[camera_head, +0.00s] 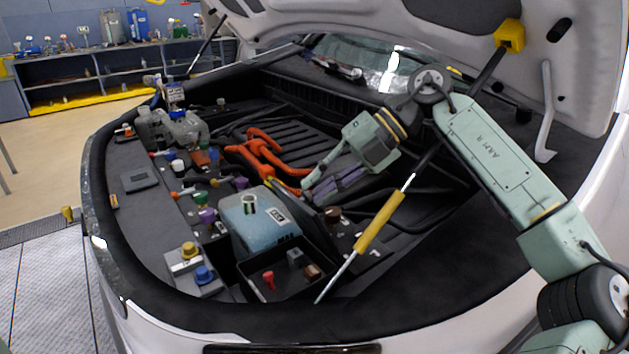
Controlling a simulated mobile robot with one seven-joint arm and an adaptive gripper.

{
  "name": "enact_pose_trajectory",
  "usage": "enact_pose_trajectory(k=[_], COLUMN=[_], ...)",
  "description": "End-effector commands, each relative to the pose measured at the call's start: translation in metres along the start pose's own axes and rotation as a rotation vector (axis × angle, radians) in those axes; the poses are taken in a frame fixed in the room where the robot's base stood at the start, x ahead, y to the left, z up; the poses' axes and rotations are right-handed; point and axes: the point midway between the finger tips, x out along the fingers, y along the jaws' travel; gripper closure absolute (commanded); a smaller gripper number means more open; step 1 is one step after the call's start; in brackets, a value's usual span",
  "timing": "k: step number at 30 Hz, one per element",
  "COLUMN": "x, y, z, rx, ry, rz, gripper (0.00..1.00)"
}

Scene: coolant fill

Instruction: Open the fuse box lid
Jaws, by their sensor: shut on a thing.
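The fuse box (243,284) is a black open-topped box at the front of the engine bay. A red piece, a grey piece and a brown piece show inside it. A dark thin panel, which looks like the fuse box lid (291,208), stands tilted up behind the box, beside the blue tank. My gripper (308,186) reaches in from the upper right, and its fingers are shut at the upper part of this lid. The exact contact between fingers and lid is small and partly hidden.
A blue coolant tank (248,222) with an open neck stands left of the lid. Orange hoses (262,150) lie behind. A yellow-and-silver strut (378,225) rises right of the box, below my arm. The raised hood (350,17) hangs above.

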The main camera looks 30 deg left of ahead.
Motion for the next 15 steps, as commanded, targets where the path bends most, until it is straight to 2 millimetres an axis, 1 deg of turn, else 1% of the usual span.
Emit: enact_pose_trajectory(k=[1, 15], x=[0.0018, 0.0010], y=[-0.0078, -0.0134], z=[0.0039, 0.0045], rx=[0.011, 0.011], ry=[-0.002, 0.005], rz=[-0.012, -0.016], gripper=[1.00, 1.00])
